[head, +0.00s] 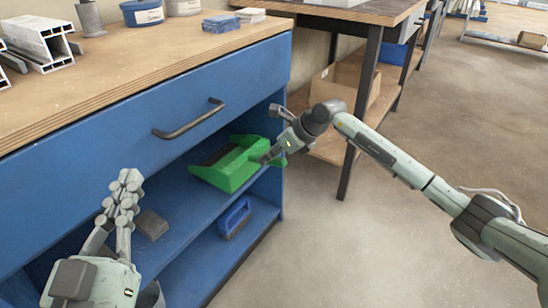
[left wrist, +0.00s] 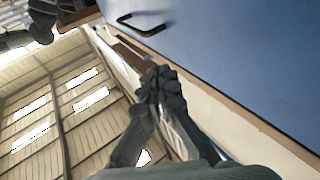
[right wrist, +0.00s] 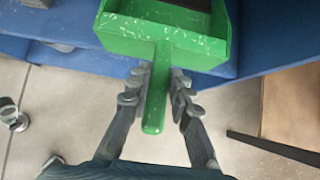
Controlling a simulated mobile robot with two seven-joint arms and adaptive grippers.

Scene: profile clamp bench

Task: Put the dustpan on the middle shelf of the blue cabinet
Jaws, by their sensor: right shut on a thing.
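The green dustpan (head: 228,172) is in the upper opening of the blue cabinet (head: 75,190), over the middle shelf (head: 178,207) at its right end. Its pan points into the cabinet and its handle points out. I cannot tell whether it touches the shelf. My right gripper (head: 268,155) is shut on the handle; in the right wrist view the fingers (right wrist: 157,95) lie on both sides of the handle, with the pan (right wrist: 165,38) beyond. My left gripper (head: 124,188) is shut and empty in front of the cabinet; its fingers meet in the left wrist view (left wrist: 160,85).
A grey block (head: 152,225) lies on the middle shelf, left of the dustpan. A blue-framed brush-like item (head: 235,217) is on the shelf below. A drawer handle (head: 188,119) sticks out above. A table leg (head: 361,120) stands to the right.

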